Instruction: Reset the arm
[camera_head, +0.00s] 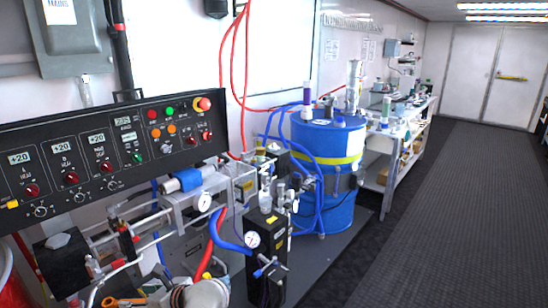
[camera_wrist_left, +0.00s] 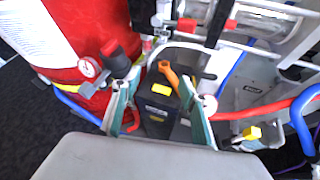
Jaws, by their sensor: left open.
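My left gripper (camera_wrist_left: 160,84) is open in the left wrist view, its two green-padded fingers spread apart. An orange lever handle (camera_wrist_left: 170,76) shows between the fingertips, above a black block (camera_wrist_left: 157,118) with yellow labels. No object is held between the fingers; I cannot tell whether either finger touches the lever. In the head view a pale rounded part of my left arm shows at the bottom edge, close to the orange handle (camera_head: 122,302); the fingers are hard to make out there. My right gripper is in neither view.
A red drum (camera_wrist_left: 62,40) with a gauge stands left in the wrist view. The control panel (camera_head: 100,155), pump unit (camera_head: 268,245) with hoses and blue drum (camera_head: 328,150) crowd the head view. A white bench (camera_head: 378,178) stands farther back. The dark floor (camera_head: 455,200) at right is clear.

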